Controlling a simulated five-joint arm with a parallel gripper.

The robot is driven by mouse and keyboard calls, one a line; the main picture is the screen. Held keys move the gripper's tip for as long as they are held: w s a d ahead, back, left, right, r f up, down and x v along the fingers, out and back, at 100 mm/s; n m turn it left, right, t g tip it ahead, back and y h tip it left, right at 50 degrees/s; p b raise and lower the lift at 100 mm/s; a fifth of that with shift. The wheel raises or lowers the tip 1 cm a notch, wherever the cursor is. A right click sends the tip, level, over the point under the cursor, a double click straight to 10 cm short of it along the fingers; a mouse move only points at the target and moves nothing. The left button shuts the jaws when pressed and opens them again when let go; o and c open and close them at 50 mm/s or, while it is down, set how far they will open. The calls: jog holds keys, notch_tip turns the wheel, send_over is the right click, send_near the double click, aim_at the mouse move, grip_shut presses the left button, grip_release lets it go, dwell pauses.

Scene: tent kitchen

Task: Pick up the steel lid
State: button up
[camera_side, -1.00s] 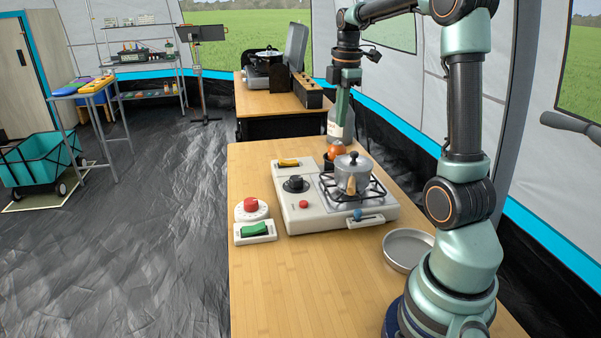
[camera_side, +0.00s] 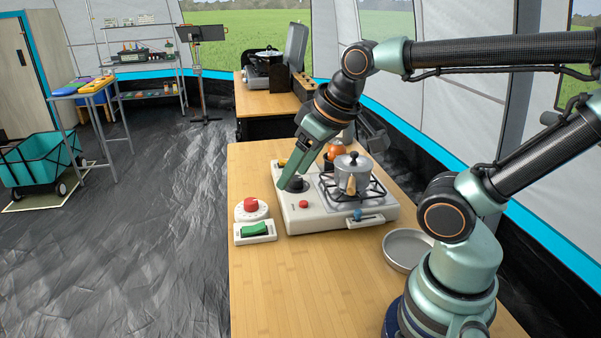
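The steel lid (camera_side: 353,161), with a black knob on top, sits on a small steel pot (camera_side: 352,182) on the burner grate of a white camping stove (camera_side: 327,218). My gripper (camera_side: 287,184) points down and left over the stove's left part. Its green finger ends at the black dial (camera_side: 296,184), left of the lid and apart from it. I cannot tell whether the finger touches the dial. The other finger is not clearly visible, so the opening cannot be judged. Nothing is seen held.
An orange round thing (camera_side: 337,152) is behind the pot. A shallow metal dish (camera_side: 406,265) lies right of the stove near my base. A red button (camera_side: 251,206) and a green switch (camera_side: 255,231) are at the table's left edge. The front of the wooden table (camera_side: 300,290) is clear.

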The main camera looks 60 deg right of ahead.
jog(key=shift+d+r, duration=0.1)
jog(key=r+m+g, duration=0.2)
jog(key=m+g, duration=0.4)
jog(key=m, duration=1.2)
send_over(354, 152)
notch_tip(354, 152, down, 12)
jog(key=shift+s+r, duration=0.1)
grip_shut()
